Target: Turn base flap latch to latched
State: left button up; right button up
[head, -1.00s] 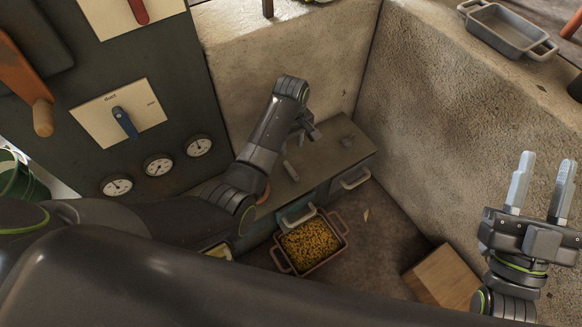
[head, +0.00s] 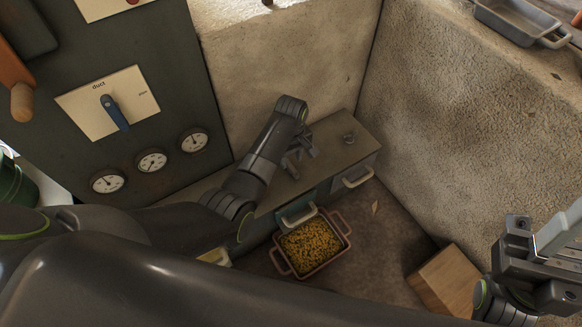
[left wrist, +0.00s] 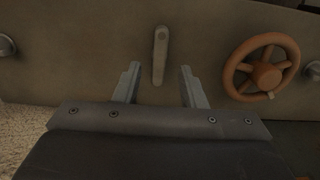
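The base flap latch appears to be the small grey lever (left wrist: 160,55) in the left wrist view, on a dull brown-grey panel, its long side nearly upright in that picture. My left gripper (left wrist: 160,84) is open and empty, its two fingers on either side of the lever's lower end, apparently without touching it. In the head view my left gripper (head: 300,155) is over the low bench top, and its wrist hides part of that surface. My right gripper (head: 570,238) is at the lower right, partly cut off by the picture edge, with its fingers apart and nothing seen between them.
An orange handwheel (left wrist: 262,74) is right of the lever. A pan of yellow grains (head: 341,222) and a wooden block (head: 447,280) are below. A gauge panel (head: 165,105) and rough walls enclose the corner.

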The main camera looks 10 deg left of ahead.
aim_at(291, 167)
pick_arm(q)
jog(key=shift+f+b, duration=0.65)
jog(key=shift+f, duration=1.15)
jog(key=shift+c, duration=0.5)
grip_shut()
